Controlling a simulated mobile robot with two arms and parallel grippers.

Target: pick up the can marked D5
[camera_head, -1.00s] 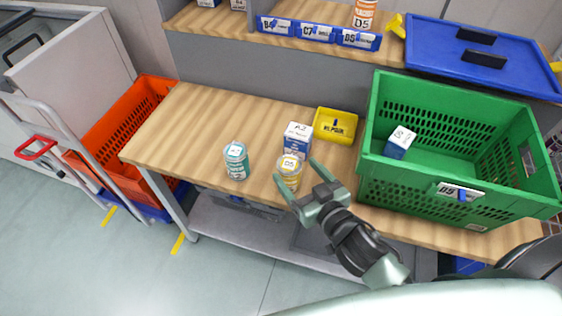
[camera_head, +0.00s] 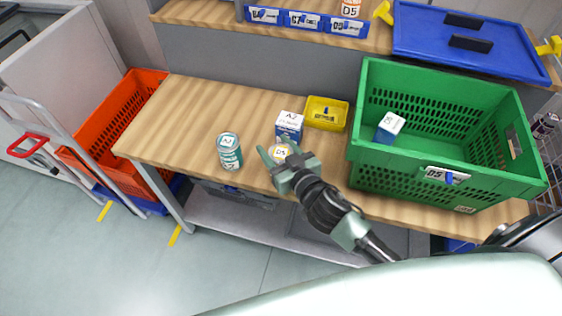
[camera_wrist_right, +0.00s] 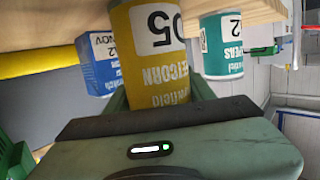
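The yellow can marked D5 (camera_head: 281,153) stands upright near the front edge of the wooden table, its lower part hidden by my gripper in the head view. In the right wrist view the can (camera_wrist_right: 155,55) appears upside down, its D5 and "sweetcorn" label facing the camera. My right gripper (camera_head: 287,160) reaches in from the front, with its fingers open on either side of the can. Whether they touch the can I cannot tell. My left gripper is not in view.
A teal A2 can (camera_head: 230,152) stands left of the yellow can; a blue-white A2 carton (camera_head: 289,127) stands close behind it. A yellow bin (camera_head: 327,113) and green crate (camera_head: 440,178) are to the right. The table's left part is clear.

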